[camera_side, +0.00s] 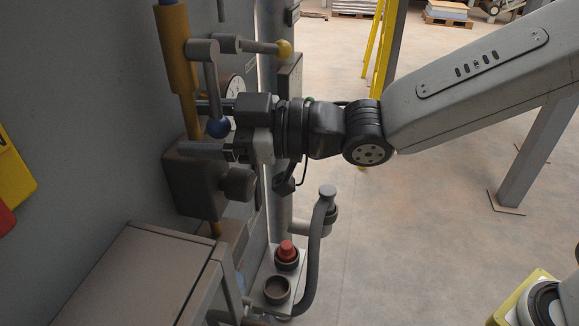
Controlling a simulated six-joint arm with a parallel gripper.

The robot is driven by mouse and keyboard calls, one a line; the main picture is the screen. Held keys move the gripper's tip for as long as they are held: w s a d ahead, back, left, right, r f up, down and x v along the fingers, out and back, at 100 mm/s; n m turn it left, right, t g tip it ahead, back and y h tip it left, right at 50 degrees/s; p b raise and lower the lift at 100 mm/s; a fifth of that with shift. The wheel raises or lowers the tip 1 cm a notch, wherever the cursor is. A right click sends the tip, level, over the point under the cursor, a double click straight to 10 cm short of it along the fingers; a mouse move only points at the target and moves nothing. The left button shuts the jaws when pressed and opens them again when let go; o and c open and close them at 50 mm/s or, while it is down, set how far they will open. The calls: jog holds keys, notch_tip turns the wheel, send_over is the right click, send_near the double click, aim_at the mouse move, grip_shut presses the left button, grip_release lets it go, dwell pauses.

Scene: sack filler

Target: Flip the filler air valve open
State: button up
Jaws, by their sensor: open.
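A grey valve lever with a blue ball knob (218,127) hangs down from a fitting beside the yellow vertical pipe (175,48). A second grey lever with a yellow ball knob (283,49) points right, above my gripper. I cannot tell from the picture which lever is the filler air valve. My gripper (198,128) points left towards the panel and is open. One finger shows above the blue knob and one below it, so the knob appears between them. Contact with the knob cannot be told.
A round gauge (235,87) sits behind my gripper. A dark box with a round knob (238,184) is just below it. A red button (287,251), a curved grey pipe (319,240) and a grey cabinet (130,275) are lower down. The floor at right is mostly open.

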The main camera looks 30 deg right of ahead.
jog(key=v, duration=0.7)
jog(key=shift+s+d, duration=0.2)
jog(key=shift+d, duration=0.15)
dwell(0.5)
jog(key=w+d+f+m+g+h, duration=0.1)
jog(key=w+d+f+m+h, duration=0.3)
jog(key=d+f, duration=0.4)
jog(key=w+d+f+m+h, duration=0.1)
jog(key=d+f+m+h, duration=0.3)
jog(key=d+f+h, duration=0.45)
jog(key=s+d+f+m+g+h, duration=0.1)
jog(key=s+d+f+m+g, duration=0.2)
jog(key=d, duration=0.3)
jog(key=s+d+f+m+g, duration=0.3)
jog(key=s+d+f+g, duration=0.1)
jog(key=s+d+f, duration=0.1)
jog(key=s+d, duration=0.1)
jog(key=d, duration=0.1)
jog(key=shift+s+d+h, duration=0.25)
jog(key=shift+s+h, duration=0.05)
jog(key=shift+h, duration=0.05)
